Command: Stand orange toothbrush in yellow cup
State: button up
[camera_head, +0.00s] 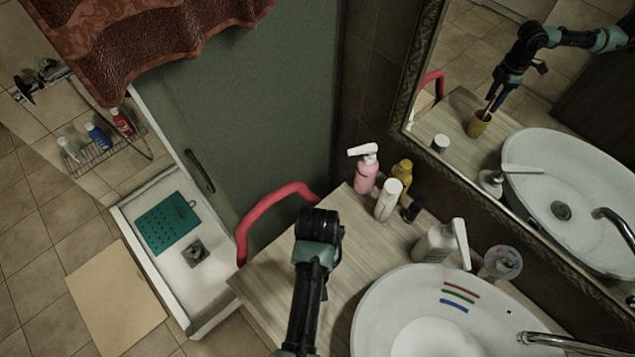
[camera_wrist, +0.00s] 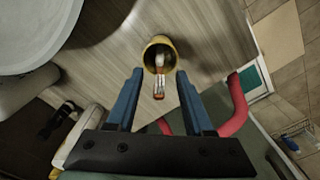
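The yellow cup (camera_wrist: 151,58) stands on the wooden counter in the wrist view. The orange toothbrush (camera_wrist: 159,88) stands in it, leaning, with its bristle end sticking out of the mouth toward me. My gripper (camera_wrist: 159,72) is open, with its blue fingers apart on either side of the brush and no visible contact. In the head view my arm hides the cup and brush directly. The mirror there shows a reflection of the yellow cup (camera_head: 479,124) with the brush in it, and of my gripper close above.
Pink (camera_head: 365,173), white (camera_head: 388,200) and yellow (camera_head: 402,172) bottles stand at the counter's back. A white pump bottle (camera_head: 435,243) is by the basin (camera_head: 400,300). A red curved rail (camera_head: 262,215) borders the counter's left side. Coloured strips (camera_head: 458,295) show on the basin.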

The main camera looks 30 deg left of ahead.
notch_tip(320, 180, up, 12)
jog(key=shift+f+b, duration=0.1)
jog(key=shift+b, duration=0.2)
jog(key=shift+r+p, duration=0.65)
jog(key=shift+p, duration=0.05)
jog(key=shift+f, duration=0.1)
dwell(0.5)
